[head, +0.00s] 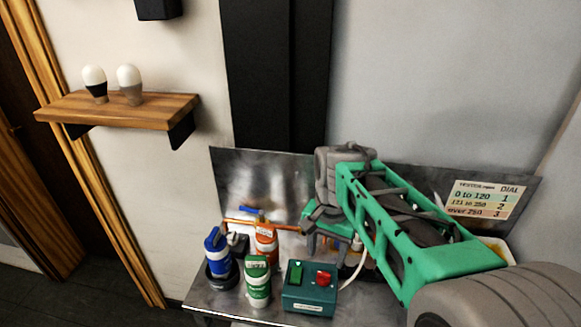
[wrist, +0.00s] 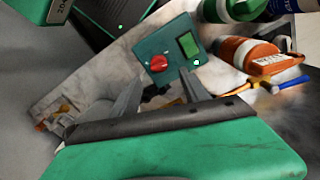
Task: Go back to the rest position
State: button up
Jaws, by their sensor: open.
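My gripper (head: 326,240) is above the back of the metal bench, behind the tester box. In the wrist view my gripper (wrist: 160,88) has its two grey fingers apart, with nothing between them. The dark green tester box (head: 309,300), with a green screen and a red knob, stands at the bench front. It also shows beyond the fingertips in the wrist view (wrist: 170,36). My arm hides part of the bench's right side.
A blue bottle (head: 217,258), a green-and-white bottle (head: 257,283) and an orange bottle (head: 266,245) stand left of the box. A white cable (head: 357,268) lies to its right. A dial sign (head: 486,199) is on the back panel. A wooden shelf (head: 150,110) holds two bulbs.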

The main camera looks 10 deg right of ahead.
aim_at(325, 280)
jog(key=shift+w+n, duration=0.4)
jog(key=shift+n, duration=0.3)
jog(key=s+f+n, duration=0.1)
jog(key=f+n, duration=0.1)
jog(key=s+f+n, duration=0.1)
jog(key=f+n, duration=0.1)
jog(key=shift+s+t, duration=0.15)
jog(key=shift+t, duration=0.15)
jog(key=shift+s+f+n, duration=0.1)
jog(key=shift+s+n, duration=0.5)
jog(key=shift+s, duration=0.3)
jog(key=s+r+t, duration=0.3)
jog(key=r, duration=0.3)
jog(key=shift+s+n, duration=0.35)
jog(key=shift+n, duration=0.05)
jog(key=shift+a, duration=0.1)
